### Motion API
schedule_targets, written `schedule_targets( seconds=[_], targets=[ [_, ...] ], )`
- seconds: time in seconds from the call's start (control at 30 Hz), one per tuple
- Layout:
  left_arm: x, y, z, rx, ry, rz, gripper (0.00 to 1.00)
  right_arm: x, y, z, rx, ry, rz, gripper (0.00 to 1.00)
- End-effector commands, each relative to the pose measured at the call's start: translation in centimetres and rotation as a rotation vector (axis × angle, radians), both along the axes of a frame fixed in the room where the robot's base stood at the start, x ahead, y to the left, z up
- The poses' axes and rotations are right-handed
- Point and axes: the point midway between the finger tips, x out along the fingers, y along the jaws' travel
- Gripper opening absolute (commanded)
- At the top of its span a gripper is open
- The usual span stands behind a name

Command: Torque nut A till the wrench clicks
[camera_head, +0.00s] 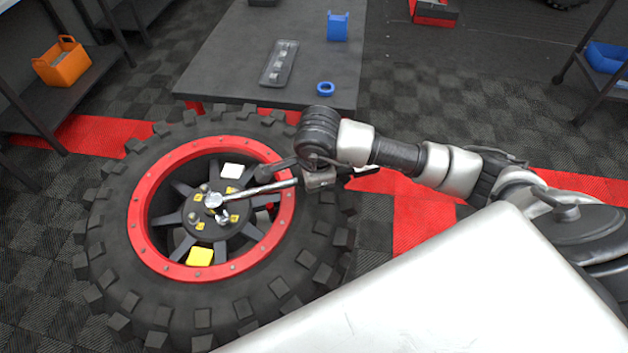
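A large off-road wheel with a red rim (141,231) and black spokes lies in front of me. Its dark hub carries several nuts beside small yellow tags; the letters are too small to read, so I cannot tell which is nut A. The torque wrench (262,189) is a silver bar running across the wheel. Its head (213,201) is over one hub nut and hides it. My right gripper (312,178) is around the wrench's handle, near the right side of the tyre, and looks shut on it. My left gripper is not in view.
A yellow block (199,257) and a white block (232,171) show in the wheel's spoke gaps. A dark table (225,70) behind holds a tray (279,64), a blue ring (325,88) and a blue bin (338,26). An orange bin (62,62) is on the left shelf.

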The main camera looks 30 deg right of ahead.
Motion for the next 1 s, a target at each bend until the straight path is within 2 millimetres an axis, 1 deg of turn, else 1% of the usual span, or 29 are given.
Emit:
schedule_targets(
  seconds=[0.4,0.57,0.87,1.0],
  targets=[
    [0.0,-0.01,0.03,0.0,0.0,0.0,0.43,0.09,0.03,0.15,0.002,-0.003,0.001,0.0],
    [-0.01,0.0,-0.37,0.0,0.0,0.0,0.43,0.35,-0.02,0.02,0.001,-0.004,0.012,0.0],
    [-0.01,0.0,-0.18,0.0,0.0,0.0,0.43,0.35,-0.01,0.23,0.002,-0.004,0.014,0.0],
    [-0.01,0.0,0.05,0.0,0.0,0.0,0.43,0.37,-0.01,0.62,0.002,-0.005,0.014,0.0]
  ],
)
